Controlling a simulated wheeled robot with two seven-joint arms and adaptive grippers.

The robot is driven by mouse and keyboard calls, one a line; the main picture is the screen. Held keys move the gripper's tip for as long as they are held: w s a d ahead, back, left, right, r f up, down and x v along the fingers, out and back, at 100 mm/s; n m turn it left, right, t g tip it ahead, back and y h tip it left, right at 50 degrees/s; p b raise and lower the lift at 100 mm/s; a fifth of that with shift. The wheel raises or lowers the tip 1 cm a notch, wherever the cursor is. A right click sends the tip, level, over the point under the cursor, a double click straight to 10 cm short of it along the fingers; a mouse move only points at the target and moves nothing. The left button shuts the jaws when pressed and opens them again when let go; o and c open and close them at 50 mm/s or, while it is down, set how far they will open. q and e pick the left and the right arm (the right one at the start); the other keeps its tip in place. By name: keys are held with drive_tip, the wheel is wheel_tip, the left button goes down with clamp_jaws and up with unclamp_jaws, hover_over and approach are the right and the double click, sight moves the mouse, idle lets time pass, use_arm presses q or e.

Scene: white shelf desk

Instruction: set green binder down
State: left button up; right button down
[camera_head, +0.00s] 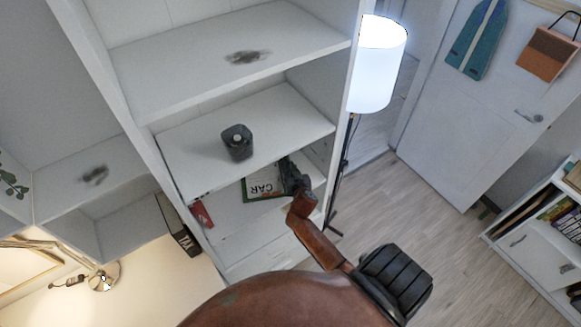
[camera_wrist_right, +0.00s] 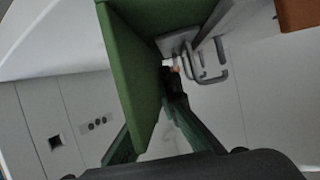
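The green binder (camera_head: 262,188), with a white cover reading "CAR", is at the lower shelf of the white shelf unit in the head view. In the right wrist view its green side (camera_wrist_right: 135,60) fills the middle, between my fingers. My right gripper (camera_head: 289,178) is at the binder's right edge, and its fingers (camera_wrist_right: 165,85) close in on the binder. One finger is partly hidden behind the binder. I cannot tell whether the binder's underside touches the shelf (camera_head: 225,216). My left gripper is not in view.
A dark speaker-like object (camera_head: 238,142) stands on the shelf above. A red item (camera_head: 201,214) is at the left of the lower shelf. A dark binder (camera_head: 178,226) stands left of the unit. A lit floor lamp (camera_head: 378,65) stands close on the right.

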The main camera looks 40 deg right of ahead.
drive_tip(key=c, duration=2.6)
unclamp_jaws()
drive_tip(key=shift+f, duration=0.15)
drive_tip(key=shift+c, duration=0.2)
drive_tip(key=o, duration=0.5)
drive_tip(key=shift+r, duration=0.2)
drive_tip(key=shift+s+a+r, duration=0.1)
drive_tip(key=shift+s+a, duration=0.1)
drive_tip(key=shift+s, duration=0.05)
drive_tip(key=b+v, duration=0.1)
drive_tip(key=v, duration=1)
drive_tip(key=shift+s+a, duration=0.1)
drive_tip(key=shift+s, duration=0.15)
